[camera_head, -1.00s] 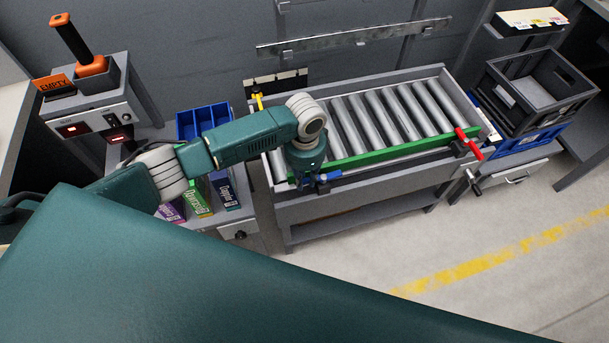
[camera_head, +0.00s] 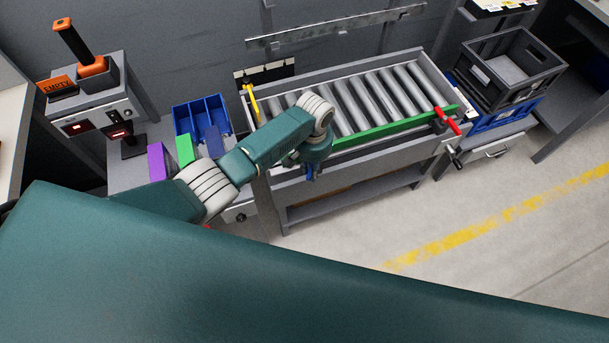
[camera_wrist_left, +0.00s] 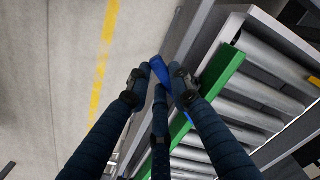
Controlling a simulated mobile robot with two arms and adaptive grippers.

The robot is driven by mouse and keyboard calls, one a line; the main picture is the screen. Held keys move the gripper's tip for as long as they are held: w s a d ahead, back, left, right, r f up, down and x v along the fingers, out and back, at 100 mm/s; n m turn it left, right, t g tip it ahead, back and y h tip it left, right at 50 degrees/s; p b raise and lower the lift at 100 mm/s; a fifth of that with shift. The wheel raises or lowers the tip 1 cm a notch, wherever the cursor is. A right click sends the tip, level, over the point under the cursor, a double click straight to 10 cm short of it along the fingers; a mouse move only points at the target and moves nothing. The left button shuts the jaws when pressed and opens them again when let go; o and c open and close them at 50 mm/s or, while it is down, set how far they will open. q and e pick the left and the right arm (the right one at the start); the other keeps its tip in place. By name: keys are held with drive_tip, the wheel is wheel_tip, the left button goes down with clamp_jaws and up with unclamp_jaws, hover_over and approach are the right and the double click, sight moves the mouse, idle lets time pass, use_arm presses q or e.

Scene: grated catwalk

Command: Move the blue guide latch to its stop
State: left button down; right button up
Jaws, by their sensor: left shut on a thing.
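The blue guide latch (camera_wrist_left: 159,70) shows in the left wrist view as a short blue handle at the near side of the green guide rail (camera_wrist_left: 222,70). My left gripper (camera_wrist_left: 157,84) is shut on it, one dark finger on each side. In the head view the gripper (camera_head: 311,166) is at the left end of the green guide rail (camera_head: 390,128), at the conveyor's front edge. Only a small blue piece shows below it there. The latch's pivot and its stop cannot be made out. My right gripper is not in view.
The roller conveyor (camera_head: 365,103) has a red handle (camera_head: 446,120) at its right end and a yellow one (camera_head: 253,103) at its left. A blue bin (camera_head: 202,118) and upright boxes stand left. Floor in front is clear.

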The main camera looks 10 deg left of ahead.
use_arm(q)
drive_tip(key=shift+w+d+n+p, duration=0.1)
drive_tip(key=shift+w+d+n, duration=0.15)
drive_tip(key=shift+d+n, duration=0.65)
drive_tip(key=shift+w+d+n+p, duration=0.1)
drive_tip(key=shift+w+d+n, duration=0.15)
drive_tip(key=shift+n, duration=1.25)
drive_tip(key=shift+w+d+n+p, duration=0.15)
drive_tip(key=shift+d+n, duration=0.45)
drive_tip(key=shift+n, duration=0.6)
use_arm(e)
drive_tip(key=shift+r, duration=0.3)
use_arm(q)
drive_tip(key=shift+w, duration=0.1)
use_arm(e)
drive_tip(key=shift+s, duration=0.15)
use_arm(q)
drive_tip(key=c, duration=1.5)
unclamp_jaws()
drive_tip(key=shift+c, duration=0.2)
drive_tip(key=shift+r, duration=0.1)
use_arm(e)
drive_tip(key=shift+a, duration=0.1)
use_arm(q)
wheel_tip(320, 180, up, 12)
